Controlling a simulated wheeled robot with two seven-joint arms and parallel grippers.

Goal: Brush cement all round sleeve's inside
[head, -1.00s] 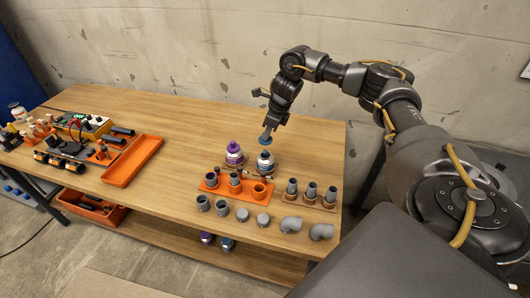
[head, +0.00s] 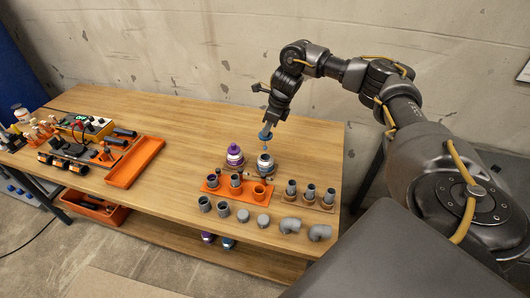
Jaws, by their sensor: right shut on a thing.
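My right gripper (head: 270,121) points down and is shut on a blue cap (head: 265,134). A thin stem with a small dauber (head: 266,148) seems to hang below the cap. It is just above the mouth of a grey-and-white can (head: 265,162); whether the tip is clear of the mouth is hard to tell. An orange holder (head: 247,196) in front carries grey pipe pieces, including an open-topped one (head: 213,181) at its left. Which piece is the sleeve, and its inside, are too small to tell. My left gripper is not in view.
A purple-capped can (head: 234,155) stands just left of the grey one. Grey fittings (head: 243,215) line the table's front edge, and upright pipe pieces (head: 310,191) stand at the right. An orange tray (head: 134,163) is empty. The table (head: 185,125) is bare behind it.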

